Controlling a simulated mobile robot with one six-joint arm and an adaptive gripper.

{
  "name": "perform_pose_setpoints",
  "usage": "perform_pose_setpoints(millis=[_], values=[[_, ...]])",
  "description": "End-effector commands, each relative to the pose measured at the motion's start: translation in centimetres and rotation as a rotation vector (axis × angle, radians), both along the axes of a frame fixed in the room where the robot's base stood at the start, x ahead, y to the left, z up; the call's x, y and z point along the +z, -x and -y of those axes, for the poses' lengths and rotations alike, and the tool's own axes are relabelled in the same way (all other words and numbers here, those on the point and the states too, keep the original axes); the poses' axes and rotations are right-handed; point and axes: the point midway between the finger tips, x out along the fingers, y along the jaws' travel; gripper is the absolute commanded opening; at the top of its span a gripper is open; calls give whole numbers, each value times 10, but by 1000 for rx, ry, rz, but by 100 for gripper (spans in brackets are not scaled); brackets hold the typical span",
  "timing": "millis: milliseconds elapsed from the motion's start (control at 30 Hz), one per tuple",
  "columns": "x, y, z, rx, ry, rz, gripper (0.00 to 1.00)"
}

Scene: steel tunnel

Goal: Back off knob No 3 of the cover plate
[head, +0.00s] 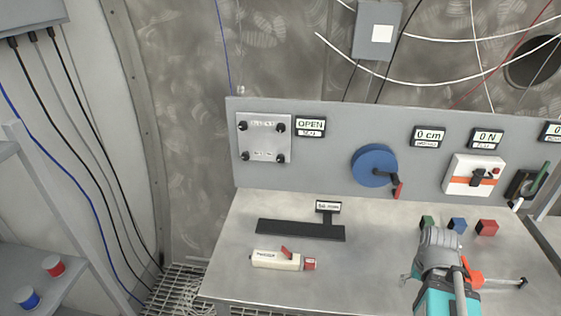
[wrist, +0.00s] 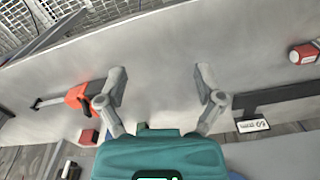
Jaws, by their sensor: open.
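The cover plate (head: 263,146) is a pale square plate on the left of the upright grey panel in the head view. Black knobs sit at its corners: upper left (head: 243,126), upper right (head: 281,127), lower left (head: 245,156) and lower right (head: 280,157). Its lettering is too small to read, so I cannot tell which knob is No 3. In the wrist view my gripper (wrist: 161,84) is open and empty, its two grey fingers apart above the bench. In the head view my arm is over the bench's right part, well away from the plate.
A blue handwheel (head: 373,164) and a white switch box (head: 458,170) project from the panel.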

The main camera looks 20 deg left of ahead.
Motion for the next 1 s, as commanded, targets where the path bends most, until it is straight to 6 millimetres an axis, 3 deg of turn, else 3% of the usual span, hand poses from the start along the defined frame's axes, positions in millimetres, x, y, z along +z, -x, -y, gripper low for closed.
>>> perform_pose_setpoints(millis=[267, 567, 767, 1000], values=[[-6, -21, -6, 0, 80, 61, 86], [-6, -87, -36, 26, 305, 303, 86], [6, -134, -76, 78, 429, 524, 86], [30, -180, -149, 185, 516, 809, 86]])
